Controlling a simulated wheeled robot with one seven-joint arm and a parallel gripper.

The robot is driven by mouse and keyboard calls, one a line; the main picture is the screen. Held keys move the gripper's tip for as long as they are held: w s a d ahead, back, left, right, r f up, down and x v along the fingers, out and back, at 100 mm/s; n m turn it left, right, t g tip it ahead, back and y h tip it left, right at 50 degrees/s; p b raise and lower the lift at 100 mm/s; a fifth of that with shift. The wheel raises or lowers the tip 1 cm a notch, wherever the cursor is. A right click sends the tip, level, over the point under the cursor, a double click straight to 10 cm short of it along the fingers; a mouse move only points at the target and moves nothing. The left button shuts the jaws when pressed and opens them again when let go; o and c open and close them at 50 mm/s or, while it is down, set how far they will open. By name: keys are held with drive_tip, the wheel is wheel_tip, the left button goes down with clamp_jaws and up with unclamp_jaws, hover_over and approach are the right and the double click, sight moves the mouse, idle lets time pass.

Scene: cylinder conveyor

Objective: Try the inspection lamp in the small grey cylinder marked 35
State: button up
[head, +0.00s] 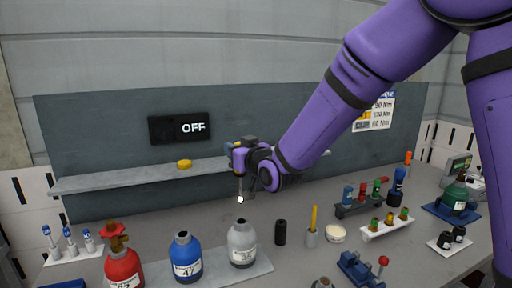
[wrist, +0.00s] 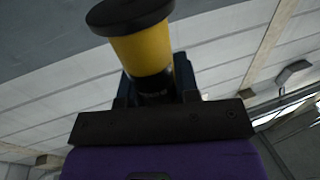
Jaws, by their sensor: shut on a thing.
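My gripper (head: 240,158) is shut on the inspection lamp, above the worktop. The lamp's thin stem (head: 240,186) hangs nearly upright below the gripper and ends in a bright tip. The small grey cylinder (head: 242,246) stands upright below, with an open dark neck; its label is too small to read surely. The lamp tip is above the neck and apart from it. In the wrist view the lamp's yellow and black handle (wrist: 142,52) stands in my gripper (wrist: 155,90); the cylinder is not in that view.
A blue cylinder (head: 186,258) and a red one (head: 122,270) stand left of the grey one. A black cylinder (head: 280,232) and a grey holder with a yellow stick (head: 313,220) stand to its right. Behind is a shelf (head: 120,180) with a yellow disc (head: 184,164) and an OFF display (head: 180,128).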

drive_tip(key=shift+f, duration=5.9)
drive_tip(key=shift+r, duration=0.15)
drive_tip(key=shift+r, duration=4.85)
